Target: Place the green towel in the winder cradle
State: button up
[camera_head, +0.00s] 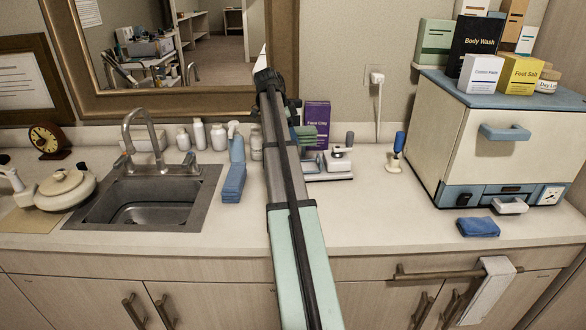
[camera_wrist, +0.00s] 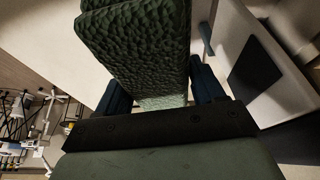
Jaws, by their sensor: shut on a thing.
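The green towel (camera_wrist: 140,45) is a textured, folded roll that fills the upper middle of the wrist view. My gripper (camera_wrist: 160,92) is shut on it, with a dark finger on each side. In the head view, part of the green towel (camera_head: 308,133) shows just right of my arm, above the counter. The winder cradle appears to be the low metal stand (camera_head: 328,176) with a white and grey top part. The towel appears above its left end; I cannot tell whether they touch. My arm hides the gripper and the stand's left side in the head view.
A purple box (camera_head: 316,122) stands behind the stand. A blue folded towel (camera_head: 233,182), a spray bottle (camera_head: 236,143) and a sink (camera_head: 150,205) are left. A blue-handled tool (camera_head: 396,150) and a white cabinet (camera_head: 500,140) are right.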

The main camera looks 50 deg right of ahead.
jog(key=shift+s+d+f, duration=0.15)
jog(key=shift+d+f, duration=0.05)
jog(key=shift+f, duration=4.75)
jog(key=shift+a+f, duration=0.1)
jog(key=shift+f, duration=0.4)
jog(key=o, duration=1.1)
jog(key=shift+c, duration=0.2)
jog(key=shift+o, duration=0.2)
jog(key=v, duration=1.3)
jog(key=shift+d, duration=0.3)
